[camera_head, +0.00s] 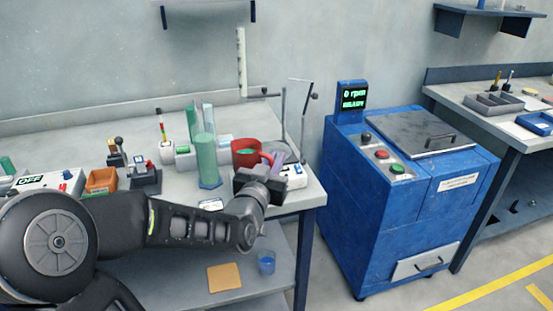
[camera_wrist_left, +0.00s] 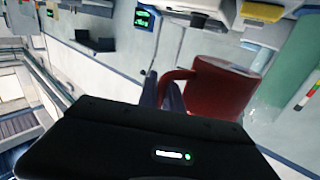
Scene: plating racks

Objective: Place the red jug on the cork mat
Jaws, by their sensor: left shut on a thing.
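The red jug (camera_head: 244,153) stands upright or nearly so at the right end of the upper table, beside a tall green-filled cylinder. My left gripper (camera_head: 268,172) reaches it from the front right and is shut on its handle. The left wrist view shows the jug (camera_wrist_left: 222,88) with its handle between my fingers (camera_wrist_left: 165,95). I cannot tell whether the jug's base touches the table. A tan square, the cork mat (camera_head: 224,277), lies bare on the lower shelf. My right gripper is not in view.
A blue cup (camera_head: 266,262) stands just right of the mat on the lower shelf. The green cylinder (camera_head: 206,150) and a thin metal stand (camera_head: 283,122) are close to the jug. An orange bin (camera_head: 101,181) is farther left. A blue machine (camera_head: 400,200) stands right of the table.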

